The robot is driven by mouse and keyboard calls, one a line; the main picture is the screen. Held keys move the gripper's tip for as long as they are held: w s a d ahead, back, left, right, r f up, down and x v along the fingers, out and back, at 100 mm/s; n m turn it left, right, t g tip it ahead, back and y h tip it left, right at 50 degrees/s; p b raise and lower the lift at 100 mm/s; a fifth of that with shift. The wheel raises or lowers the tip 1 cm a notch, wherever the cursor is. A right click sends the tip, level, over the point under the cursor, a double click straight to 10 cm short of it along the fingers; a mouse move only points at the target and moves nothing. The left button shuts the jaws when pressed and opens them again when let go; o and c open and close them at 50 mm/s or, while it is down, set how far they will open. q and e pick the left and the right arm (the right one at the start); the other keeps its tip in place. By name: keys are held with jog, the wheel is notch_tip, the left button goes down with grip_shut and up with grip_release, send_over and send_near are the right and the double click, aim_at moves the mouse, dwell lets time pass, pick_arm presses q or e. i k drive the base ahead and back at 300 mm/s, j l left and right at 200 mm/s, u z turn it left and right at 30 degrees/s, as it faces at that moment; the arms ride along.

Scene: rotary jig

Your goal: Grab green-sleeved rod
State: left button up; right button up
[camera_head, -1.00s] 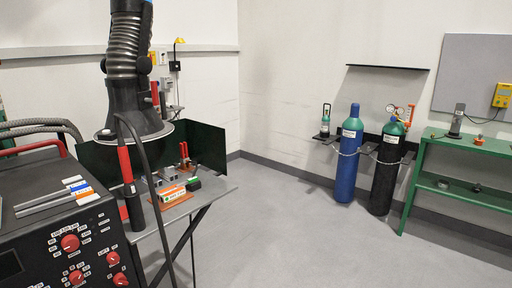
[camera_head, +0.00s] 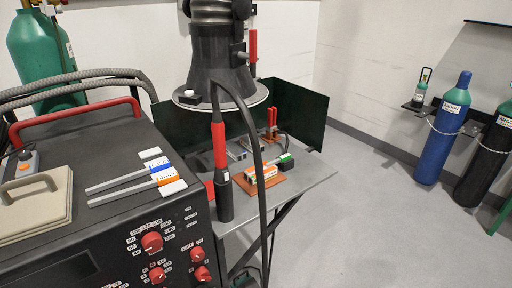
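Neither of my grippers is in view. Light grey rods (camera_head: 122,183) lie side by side on top of the black welding machine (camera_head: 90,222). The sleeve ends I can make out are blue (camera_head: 158,167) and orange (camera_head: 166,175), with white tags beside them. I cannot make out a green sleeve on these rods. A small green and black item (camera_head: 285,160) lies on the grey worktable, but I cannot tell what it is.
A black fume hood (camera_head: 220,62) and a red-and-black torch (camera_head: 221,165) with its cable stand beside the machine. A red handle (camera_head: 75,113) and a beige lidded box (camera_head: 36,199) are on the machine.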

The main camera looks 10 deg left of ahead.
aim_at(285, 158)
jog(key=i+j, duration=0.25)
jog(key=l+u, duration=0.1)
jog(key=u, duration=0.5)
jog(key=i+l+u, duration=0.1)
jog(key=l+u, duration=0.35)
jog(key=l, duration=0.35)
jog(key=l+u, duration=0.4)
jog(key=l, duration=0.35)
